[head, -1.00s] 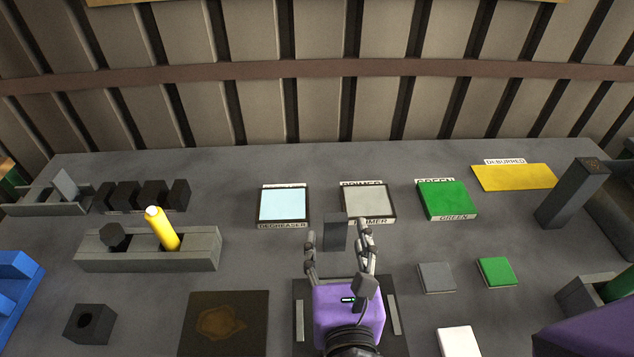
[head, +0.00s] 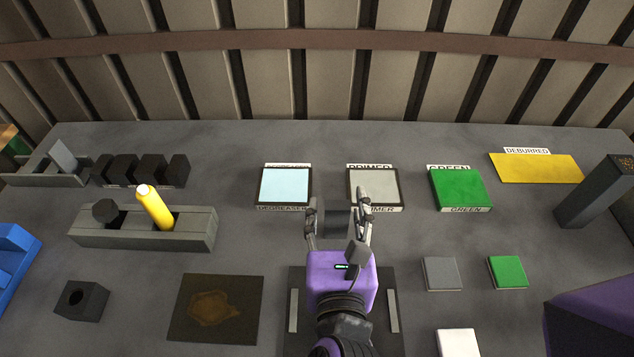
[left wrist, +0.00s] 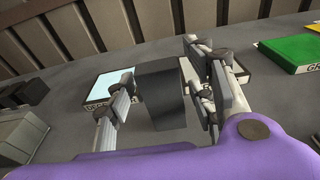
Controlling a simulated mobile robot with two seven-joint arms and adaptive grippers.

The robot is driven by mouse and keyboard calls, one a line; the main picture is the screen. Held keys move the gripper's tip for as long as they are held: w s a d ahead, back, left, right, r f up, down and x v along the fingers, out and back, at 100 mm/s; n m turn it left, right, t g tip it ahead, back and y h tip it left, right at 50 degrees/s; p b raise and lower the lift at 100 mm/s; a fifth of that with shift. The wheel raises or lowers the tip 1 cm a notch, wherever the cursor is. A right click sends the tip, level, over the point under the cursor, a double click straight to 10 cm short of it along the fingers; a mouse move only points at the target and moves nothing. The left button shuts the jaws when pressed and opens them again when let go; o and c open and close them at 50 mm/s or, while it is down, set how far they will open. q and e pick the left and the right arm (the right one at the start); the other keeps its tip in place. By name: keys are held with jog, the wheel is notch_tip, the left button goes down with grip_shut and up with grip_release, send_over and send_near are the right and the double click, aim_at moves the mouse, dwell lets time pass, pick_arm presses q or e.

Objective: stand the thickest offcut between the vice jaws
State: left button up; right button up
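Several dark blocks (head: 140,170) of similar look stand in a row at the back left. I cannot tell for sure which thing is the vice; a grey tray with a tilted plate (head: 63,155) stands at the far left.
A grey slotted holder (head: 145,238) carries a yellow marker (head: 154,207). Degreaser (head: 285,186), primer (head: 375,186) and green (head: 460,189) pads lie behind. A dark post (head: 592,195) leans at right. Small grey (head: 441,273) and green (head: 507,272) tiles lie right of my left gripper.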

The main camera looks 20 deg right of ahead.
pick_arm(q)
grip_shut()
jog(key=shift+w+r, duration=0.1)
jog(key=shift+r, duration=0.05)
